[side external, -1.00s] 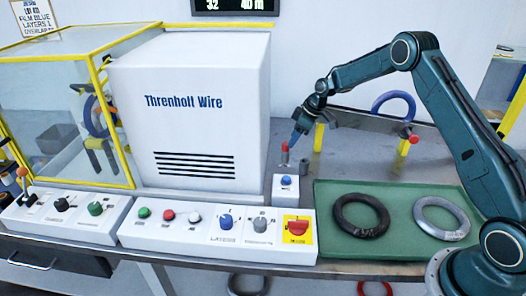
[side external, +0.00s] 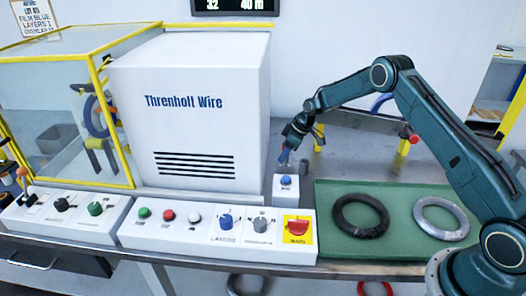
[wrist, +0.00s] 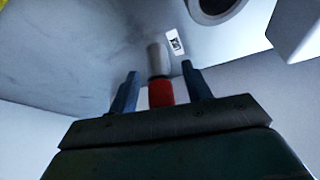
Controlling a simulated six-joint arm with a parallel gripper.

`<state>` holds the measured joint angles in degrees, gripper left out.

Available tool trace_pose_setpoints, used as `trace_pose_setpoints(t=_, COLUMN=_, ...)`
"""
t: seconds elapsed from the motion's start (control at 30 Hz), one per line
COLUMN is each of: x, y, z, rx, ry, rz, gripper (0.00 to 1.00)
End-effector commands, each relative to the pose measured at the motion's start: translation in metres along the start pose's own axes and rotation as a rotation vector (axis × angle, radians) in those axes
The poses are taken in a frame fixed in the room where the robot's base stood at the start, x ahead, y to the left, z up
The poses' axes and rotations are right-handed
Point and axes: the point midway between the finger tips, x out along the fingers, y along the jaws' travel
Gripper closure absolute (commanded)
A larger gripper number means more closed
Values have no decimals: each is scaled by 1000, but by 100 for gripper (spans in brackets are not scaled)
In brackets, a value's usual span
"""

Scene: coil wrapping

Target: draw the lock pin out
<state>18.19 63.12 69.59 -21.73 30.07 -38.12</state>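The lock pin shows in the wrist view as a red grip (wrist: 161,94) with a grey cylindrical part (wrist: 156,58) beyond it. My gripper (wrist: 160,72) is open, with one blue finger on each side of the red grip. A narrow gap shows between each finger and the grip. In the side view my gripper (side external: 284,158) points down just behind the blue button box (side external: 286,187) and hides most of the pin.
A short dark cylinder (side external: 304,167) stands close to the right of my gripper. The white machine housing (side external: 190,110) rises to the left. A green mat (side external: 400,200) with a black ring (side external: 361,215) and a grey ring (side external: 441,218) lies to the right.

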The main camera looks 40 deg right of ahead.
Motion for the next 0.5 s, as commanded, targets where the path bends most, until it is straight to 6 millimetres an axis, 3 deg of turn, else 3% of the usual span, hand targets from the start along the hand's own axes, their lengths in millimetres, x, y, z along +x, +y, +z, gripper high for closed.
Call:
trace_pose_setpoints(t=0.03, x=0, y=0, z=0, rx=0, ry=0, rz=0, gripper=59)
trace_pose_setpoints(t=0.2, x=0, y=0, z=0, rx=0, ry=0, rz=0, gripper=92)
trace_pose_setpoints(t=0.27, x=0, y=0, z=0, rx=0, ry=0, rz=0, gripper=98)
trace_pose_setpoints(t=0.3, x=0, y=0, z=0, rx=0, ry=0, rz=0, gripper=70)
trace_pose_setpoints(t=0.4, x=0, y=0, z=0, rx=0, ry=0, rz=0, gripper=51)
trace_pose_setpoints(t=0.5, x=0, y=0, z=0, rx=0, ry=0, rz=0, gripper=51)
